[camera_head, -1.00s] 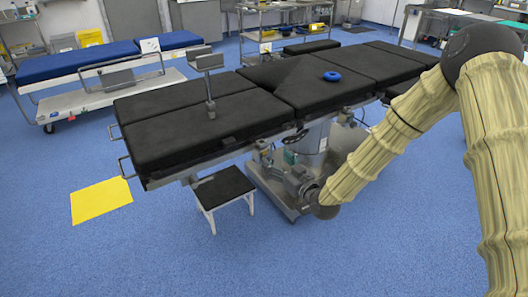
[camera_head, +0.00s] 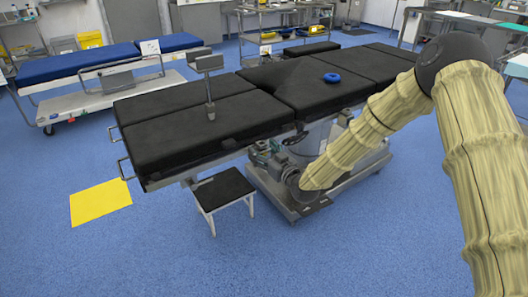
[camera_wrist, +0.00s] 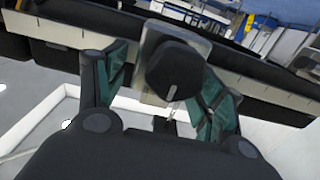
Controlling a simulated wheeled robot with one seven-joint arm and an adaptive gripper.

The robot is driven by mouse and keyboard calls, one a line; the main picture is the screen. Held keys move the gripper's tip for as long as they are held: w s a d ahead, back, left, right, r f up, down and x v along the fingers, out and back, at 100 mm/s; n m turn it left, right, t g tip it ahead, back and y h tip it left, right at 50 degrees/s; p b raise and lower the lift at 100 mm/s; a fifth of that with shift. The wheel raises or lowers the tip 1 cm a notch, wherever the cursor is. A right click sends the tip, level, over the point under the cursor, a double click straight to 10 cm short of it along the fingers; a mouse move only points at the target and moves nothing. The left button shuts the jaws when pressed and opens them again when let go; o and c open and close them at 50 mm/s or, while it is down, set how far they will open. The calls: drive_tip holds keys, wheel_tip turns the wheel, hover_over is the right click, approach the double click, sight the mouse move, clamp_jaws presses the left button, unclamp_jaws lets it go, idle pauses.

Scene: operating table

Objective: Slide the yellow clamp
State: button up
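In the wrist view a clamp with a grey metal body and a black knob (camera_wrist: 175,70) sits on the side rail (camera_wrist: 60,32) of the operating table. I see no yellow on it. My gripper (camera_wrist: 160,78) is open, with its green-padded fingers on either side of the knob. A gap shows at the left finger; the right finger is close to the knob, and I cannot tell if it touches. In the head view my gripper (camera_head: 268,150) is small beside the near edge of the black operating table (camera_head: 190,125), and the clamp cannot be made out there.
A small black step stool (camera_head: 222,188) stands below the table's near side. A yellow square (camera_head: 100,201) lies on the blue floor. A blue ring (camera_head: 332,77) lies on the table top. A blue-padded trolley (camera_head: 75,65) stands behind left.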

sight(293, 132)
drive_tip(key=c, duration=1.3)
drive_tip(key=shift+o, duration=0.2)
drive_tip(key=w+d, duration=0.3)
drive_tip(key=d, duration=0.1)
drive_tip(key=w+d, duration=0.3)
drive_tip(key=d, duration=0.1)
drive_tip(key=w+d+b, duration=0.1)
drive_tip(key=w+d, duration=0.2)
drive_tip(key=d, duration=0.2)
drive_tip(key=shift+w, duration=0.15)
drive_tip(key=shift+w+d, duration=0.1)
drive_tip(key=shift+d, duration=0.05)
drive_tip(key=o, duration=1.4)
drive_tip(key=shift+w+d, duration=0.1)
drive_tip(key=shift+d, duration=0.1)
drive_tip(key=shift+o, duration=0.2)
drive_tip(key=shift+a, duration=0.1)
drive_tip(key=shift+a, duration=0.15)
